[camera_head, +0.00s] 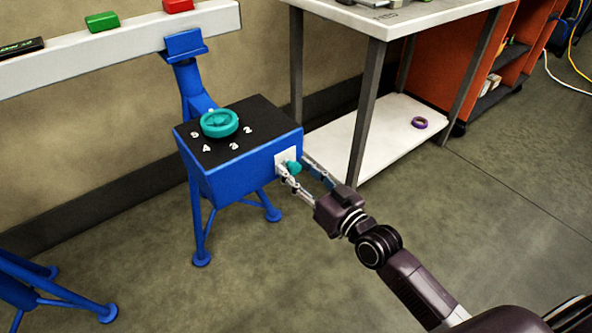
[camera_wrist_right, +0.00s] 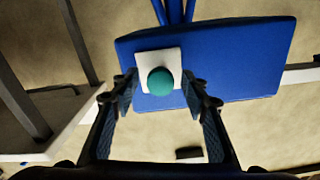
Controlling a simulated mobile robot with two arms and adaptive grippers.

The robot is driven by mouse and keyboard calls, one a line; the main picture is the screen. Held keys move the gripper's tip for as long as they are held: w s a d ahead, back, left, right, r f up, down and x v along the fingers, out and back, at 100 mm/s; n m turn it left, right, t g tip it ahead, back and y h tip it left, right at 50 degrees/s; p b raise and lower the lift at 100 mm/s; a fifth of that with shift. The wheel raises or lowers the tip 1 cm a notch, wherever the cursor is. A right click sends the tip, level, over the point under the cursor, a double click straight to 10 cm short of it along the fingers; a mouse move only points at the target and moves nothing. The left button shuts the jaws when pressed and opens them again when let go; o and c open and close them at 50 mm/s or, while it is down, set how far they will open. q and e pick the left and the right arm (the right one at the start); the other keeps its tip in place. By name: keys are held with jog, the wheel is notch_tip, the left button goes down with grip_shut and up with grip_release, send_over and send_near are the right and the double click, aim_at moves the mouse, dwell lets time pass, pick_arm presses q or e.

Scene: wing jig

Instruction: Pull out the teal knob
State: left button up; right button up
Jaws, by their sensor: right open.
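The teal knob (camera_head: 294,167) sticks out of a white plate (camera_head: 281,158) on the side of the blue box (camera_head: 245,172). In the right wrist view the round knob (camera_wrist_right: 160,81) shows in front of its square white plate (camera_wrist_right: 150,56). My right gripper (camera_head: 298,170) is open at the knob, with one finger on each side of it. In the right wrist view both fingertips (camera_wrist_right: 161,88) flank the knob with gaps, and I see no contact. My left gripper is not in view.
A teal handwheel (camera_head: 220,123) sits on the black box top among white numbers. A white-topped bench (camera_head: 390,22) with a lower shelf stands right of the box, close to my gripper. A purple ring (camera_head: 419,123) lies on the shelf. Floor in front is clear.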

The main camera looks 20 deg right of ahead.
jog(key=shift+w+a, duration=0.1)
jog(key=shift+w, duration=0.1)
jog(key=shift+c, duration=0.3)
grip_shut()
